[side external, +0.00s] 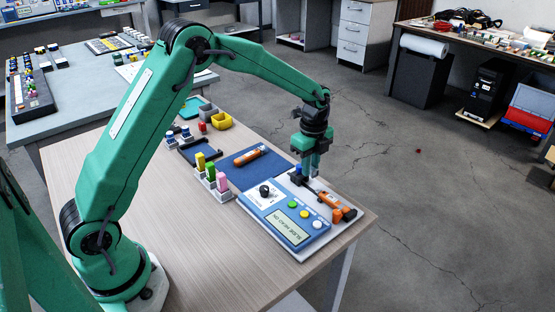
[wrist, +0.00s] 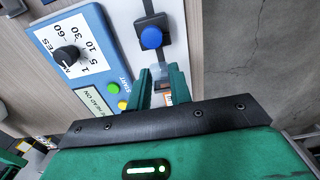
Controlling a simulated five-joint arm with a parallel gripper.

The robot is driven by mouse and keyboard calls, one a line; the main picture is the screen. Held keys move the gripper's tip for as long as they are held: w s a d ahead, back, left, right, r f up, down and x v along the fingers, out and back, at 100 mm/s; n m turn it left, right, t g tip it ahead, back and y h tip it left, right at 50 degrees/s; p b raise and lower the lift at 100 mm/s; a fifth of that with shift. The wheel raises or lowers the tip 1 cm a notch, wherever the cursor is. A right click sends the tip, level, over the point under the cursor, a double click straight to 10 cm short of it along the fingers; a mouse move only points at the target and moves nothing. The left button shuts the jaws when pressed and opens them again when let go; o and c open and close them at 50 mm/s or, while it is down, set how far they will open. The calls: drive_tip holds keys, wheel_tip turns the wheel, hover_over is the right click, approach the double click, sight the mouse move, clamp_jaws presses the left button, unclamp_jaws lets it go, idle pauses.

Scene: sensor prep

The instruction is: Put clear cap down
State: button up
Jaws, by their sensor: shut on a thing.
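My gripper (side external: 310,172) points down over the back right part of the white-based instrument (side external: 301,250). In the wrist view its two green fingers (wrist: 162,86) stand a small gap apart, shut on the clear cap. Ahead of the fingers in the wrist view is a round blue piece (wrist: 151,38) on a dark block on the instrument's rail. An orange and black part (side external: 336,206) lies at the rail's near end. Whether the cap touches anything below is hidden.
The instrument's blue panel (side external: 267,206) has a black knob, a display and coloured buttons. Left of it stand yellow, green and pink pieces (side external: 210,171) in white holders. A blue mat (side external: 236,175) carries an orange tool (side external: 250,156). The front left tabletop is clear.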

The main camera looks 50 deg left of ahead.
drive_tip(key=shift+r, duration=0.15)
idle(0.3)
drive_tip(key=shift+s+a+r, duration=0.2)
drive_tip(key=shift+s+a, duration=0.15)
drive_tip(key=shift+s, duration=0.05)
drive_tip(key=s+a+r, duration=0.4)
drive_tip(key=s+a, duration=0.3)
drive_tip(key=s, duration=0.6)
hover_over(233, 176)
wheel_tip(233, 176, down, 7)
drive_tip(key=shift+r, duration=0.1)
drive_tip(key=shift+f, duration=2)
drive_tip(key=shift+f, duration=0.15)
